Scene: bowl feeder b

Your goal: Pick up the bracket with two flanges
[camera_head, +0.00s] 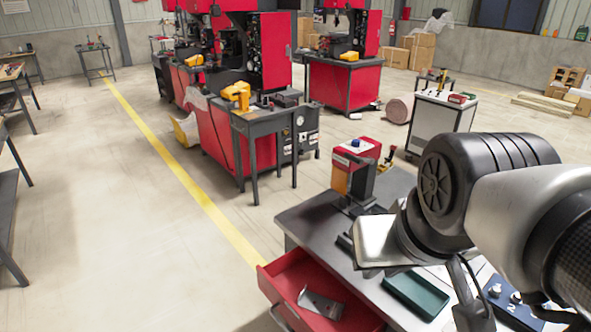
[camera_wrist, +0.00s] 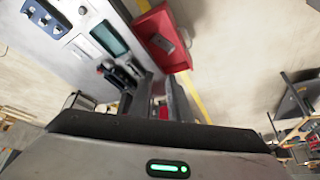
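A grey metal bracket (camera_head: 320,303) lies in the open red drawer (camera_head: 291,281) at the front of the workbench. Its exact flange shape is too small to make out. In the wrist view the red drawer (camera_wrist: 158,20) is at the top centre, with the bracket (camera_wrist: 163,43) in it as a small grey piece. My gripper (camera_wrist: 162,95) shows in the wrist view with its two dark fingers apart and nothing seen between them. It is above the workbench, apart from the bracket. In the head view the fingertips are hard to make out.
The dark workbench top (camera_head: 305,218) carries a red and black device (camera_head: 357,165), a dark green tray (camera_head: 415,293) and a blue block with knobs (camera_head: 510,305). Open floor with a yellow line (camera_head: 190,185) lies left of the drawer. Red machines stand behind.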

